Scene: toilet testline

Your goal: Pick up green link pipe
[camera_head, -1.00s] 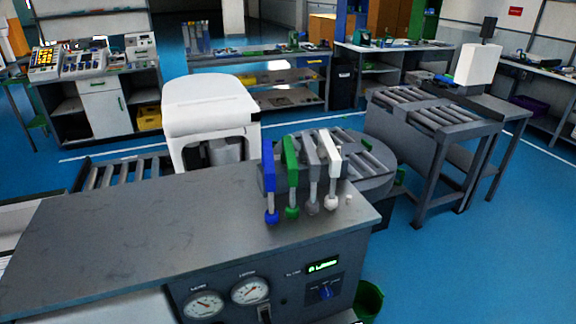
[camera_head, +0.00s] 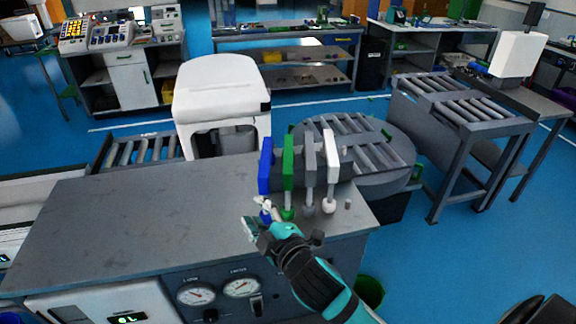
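The green link pipe (camera_head: 288,165) stands upright in a row on the grey test bench (camera_head: 120,215), between a blue pipe (camera_head: 265,168) on its left and a grey pipe (camera_head: 309,160) on its right. A white pipe (camera_head: 330,155) ends the row. My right gripper (camera_head: 257,215) is in front of the bases of the blue and green pipes, with its fingers near the blue pipe's foot. The fingers look spread and hold nothing that I can see. The gripper hides part of the blue pipe's base.
Gauges (camera_head: 241,288) sit on the bench front. A white toilet (camera_head: 222,100) and a round roller table (camera_head: 385,175) stand behind the bench. A roller conveyor (camera_head: 462,105) is at the right. The bench top left of the pipes is clear.

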